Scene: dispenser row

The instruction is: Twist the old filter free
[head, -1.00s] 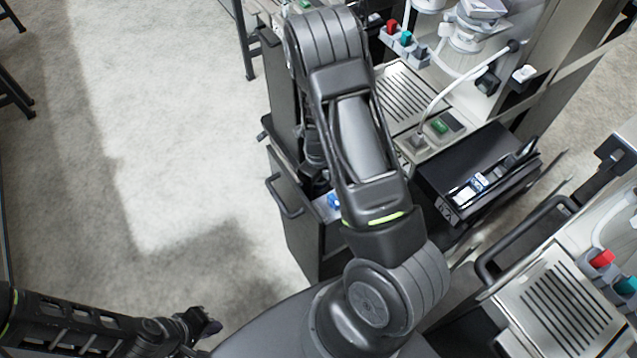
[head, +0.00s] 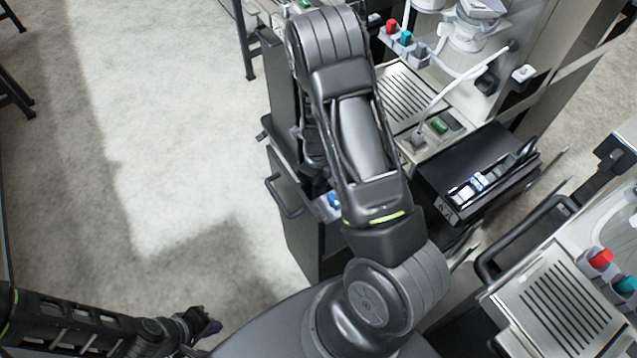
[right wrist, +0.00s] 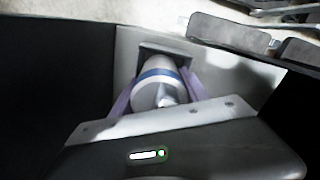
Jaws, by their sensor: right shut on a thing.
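The old filter (right wrist: 157,87) is a white cylinder with a blue band, seen in the right wrist view. Its far end meets a dark square fitting (right wrist: 166,54) on a pale panel. My right gripper (right wrist: 156,80) has its purple fingers on both sides of the filter and is shut on it. In the head view my right arm hides this gripper, and the filter cannot be made out surely there. My left gripper (head: 205,326) is at the lower left over the floor, away from the machines. Its finger gap is too small to tell.
Dark cabinet walls (right wrist: 50,70) stand close on both sides of my right gripper. In the head view, a black box (head: 478,172) and a slotted drip tray (head: 405,95) lie right of my arm. Another slotted tray (head: 560,308) is at lower right. The floor (head: 190,130) at left is clear.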

